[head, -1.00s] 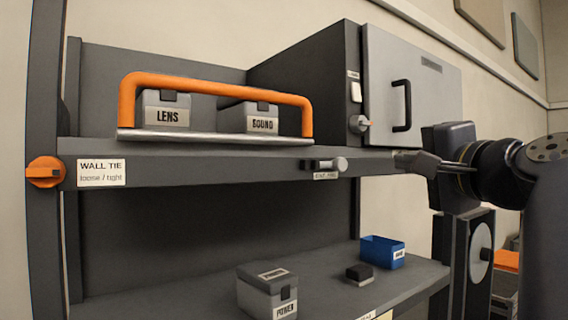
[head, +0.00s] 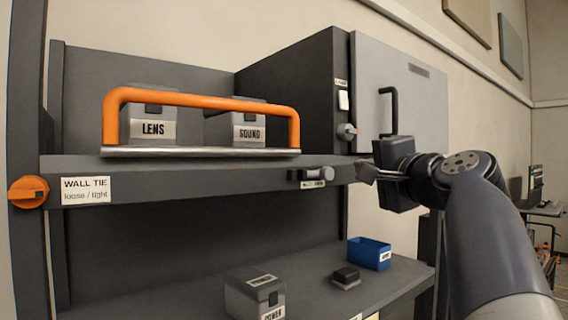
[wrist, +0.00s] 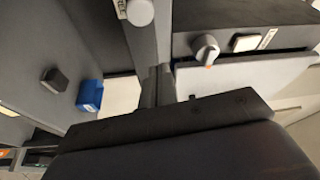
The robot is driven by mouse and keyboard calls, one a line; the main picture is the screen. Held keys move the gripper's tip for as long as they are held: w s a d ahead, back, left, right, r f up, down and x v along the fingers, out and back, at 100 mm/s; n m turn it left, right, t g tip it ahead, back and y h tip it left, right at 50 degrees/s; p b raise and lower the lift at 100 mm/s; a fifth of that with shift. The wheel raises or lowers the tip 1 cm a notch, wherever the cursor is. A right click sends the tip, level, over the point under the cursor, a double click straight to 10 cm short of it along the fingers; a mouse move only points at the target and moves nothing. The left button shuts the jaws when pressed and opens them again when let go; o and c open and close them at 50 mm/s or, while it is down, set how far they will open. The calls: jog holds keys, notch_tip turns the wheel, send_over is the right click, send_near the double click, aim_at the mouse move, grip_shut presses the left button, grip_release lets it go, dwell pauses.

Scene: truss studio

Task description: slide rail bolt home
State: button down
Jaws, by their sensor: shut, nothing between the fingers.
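The rail bolt (head: 312,174) is a small grey bolt with a rounded knob at its right end, mounted on the front edge of the upper shelf. A small label sits under it. In the wrist view its grey knob (wrist: 139,12) shows at the top edge. An orange rail (head: 200,99) stands on a pale metal strip above, left of the bolt. My gripper (head: 362,172) is shut and empty, just right of the knob and apart from it. Its fingers also show in the wrist view (wrist: 158,82). I cannot tell how far the bolt is slid.
Boxes marked LENS (head: 152,128) and SOUND (head: 249,132) sit behind the rail. A cabinet (head: 400,110) with a black handle stands right, close behind my gripper. The lower shelf holds a blue bin (head: 369,254), a dark block (head: 346,277) and a grey box (head: 256,298). An orange wall-tie knob (head: 29,192) is at left.

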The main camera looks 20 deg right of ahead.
aim_at(327, 171)
jog(key=shift+w+a+r+p, duration=0.1)
jog(key=shift+w+a+p, duration=0.1)
jog(key=shift+w, duration=0.45)
jog(key=shift+w+a+p, duration=0.15)
jog(key=shift+w+a, duration=0.05)
jog(key=shift+w, duration=0.4)
jog(key=shift+s+a+f, duration=0.1)
jog(key=shift+s+a, duration=0.2)
jog(key=shift+a, duration=0.25)
jog(key=shift+s+a+f, duration=0.1)
jog(key=shift+s+a, duration=0.2)
jog(key=shift+a, duration=0.2)
jog(key=shift+s+a+f+p, duration=0.1)
jog(key=shift+a+f+p, duration=0.2)
jog(key=shift+a, duration=0.1)
jog(key=a, duration=0.1)
jog(key=s+a, duration=0.1)
jog(key=a, duration=0.1)
jog(key=shift+s+a, duration=0.1)
jog(key=shift+a, duration=0.15)
jog(key=shift+d, duration=0.15)
